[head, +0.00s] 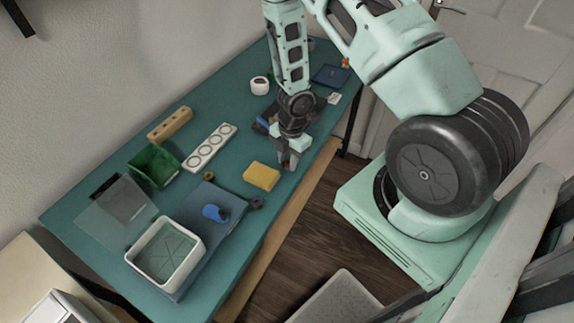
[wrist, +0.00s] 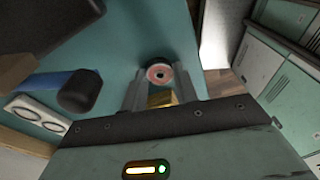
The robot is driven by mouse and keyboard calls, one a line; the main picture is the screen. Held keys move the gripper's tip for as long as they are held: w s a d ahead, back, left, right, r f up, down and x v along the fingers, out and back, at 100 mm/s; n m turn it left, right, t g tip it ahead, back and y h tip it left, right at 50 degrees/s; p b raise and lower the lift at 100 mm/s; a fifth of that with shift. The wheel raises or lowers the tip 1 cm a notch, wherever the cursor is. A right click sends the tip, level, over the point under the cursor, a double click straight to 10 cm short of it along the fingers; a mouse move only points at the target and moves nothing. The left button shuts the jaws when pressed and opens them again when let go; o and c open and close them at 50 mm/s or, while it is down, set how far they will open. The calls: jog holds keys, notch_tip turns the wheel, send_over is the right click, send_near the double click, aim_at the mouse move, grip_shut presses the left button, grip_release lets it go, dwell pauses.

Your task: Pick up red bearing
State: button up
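The red bearing (wrist: 159,73) is a small round ring with a reddish face and a dark centre, seen in the wrist view right at my fingertips. My gripper (wrist: 160,80) has one finger on each side of it, with a gap between them. I cannot tell whether the fingers press on the bearing or stand just clear of it. In the head view my gripper (head: 289,165) points down low over the right edge of the teal table, and the bearing is mostly hidden by the fingers.
On the teal table (head: 120,180), a yellow block (head: 261,176) lies close to my gripper. A white strip with round holes (head: 209,147), a green bin (head: 154,166) and a white tray (head: 136,258) stand farther left. Dark and blue items (head: 261,124) lie just behind my gripper.

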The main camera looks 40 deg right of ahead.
aim_at(287, 163)
notch_tip(287, 163, up, 9)
jog(key=p, duration=0.5)
jog(key=s+a+r+p, duration=0.1)
jog(key=a+r+p, duration=0.2)
jog(key=a, duration=0.6)
jog(key=s+a+r+p, duration=0.1)
jog(key=a+r+p, duration=0.25)
jog(key=a, duration=0.65)
jog(key=s+a+f, duration=0.2)
jog(key=a, duration=1.8)
jog(key=shift+s+f, duration=0.15)
jog(key=shift+f, duration=0.05)
jog(key=shift+f, duration=0.15)
jog(key=shift+f+b, duration=2)
jog(key=shift+f, duration=0.3)
jog(key=shift+f+b, duration=1.45)
jog(key=shift+f, duration=0.2)
